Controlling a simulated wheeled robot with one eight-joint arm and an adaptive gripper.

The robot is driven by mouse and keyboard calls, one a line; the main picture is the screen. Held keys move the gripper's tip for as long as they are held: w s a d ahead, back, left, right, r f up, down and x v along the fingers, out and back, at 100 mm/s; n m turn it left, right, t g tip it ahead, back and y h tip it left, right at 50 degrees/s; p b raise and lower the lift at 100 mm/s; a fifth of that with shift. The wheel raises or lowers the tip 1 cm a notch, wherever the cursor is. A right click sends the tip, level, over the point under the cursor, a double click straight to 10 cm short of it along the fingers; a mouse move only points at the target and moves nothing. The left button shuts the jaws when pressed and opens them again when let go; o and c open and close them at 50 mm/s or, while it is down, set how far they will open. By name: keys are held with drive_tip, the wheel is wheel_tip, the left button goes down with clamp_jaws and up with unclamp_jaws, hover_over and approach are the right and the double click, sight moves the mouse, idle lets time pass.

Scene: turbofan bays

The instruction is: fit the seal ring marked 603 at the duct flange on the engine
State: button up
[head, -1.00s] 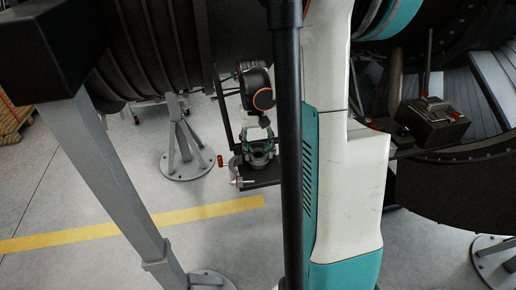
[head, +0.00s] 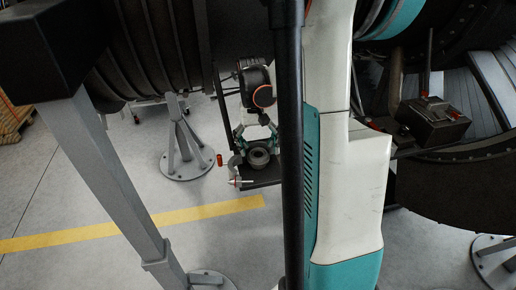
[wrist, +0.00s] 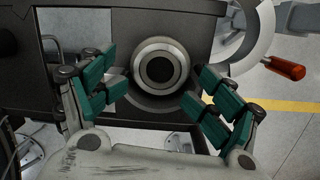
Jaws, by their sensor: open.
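A grey round fitting with a dark centre stands on a dark plate, and I take it for the duct flange (wrist: 158,68); it also shows in the head view (head: 258,157). A pale metallic ring (wrist: 137,66) shows around its dark bore, apparently seated there. I cannot tell for certain where ring and flange part, and no 603 marking is legible. My gripper (wrist: 152,95) is open and empty, its teal fingers spread to either side of the fitting's near side. In the head view my gripper (head: 257,140) is just above the fitting.
A clamp with a red handle (wrist: 285,67) stands beside the plate. A dark box with a lever (head: 433,122) is at the right. A grey stand (head: 182,145) is on the floor at the left.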

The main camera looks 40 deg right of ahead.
wheel_tip(320, 180, up, 11)
drive_tip(key=w, duration=0.1)
drive_tip(key=shift+w+d+r, duration=0.15)
drive_tip(key=shift+w+d, duration=0.15)
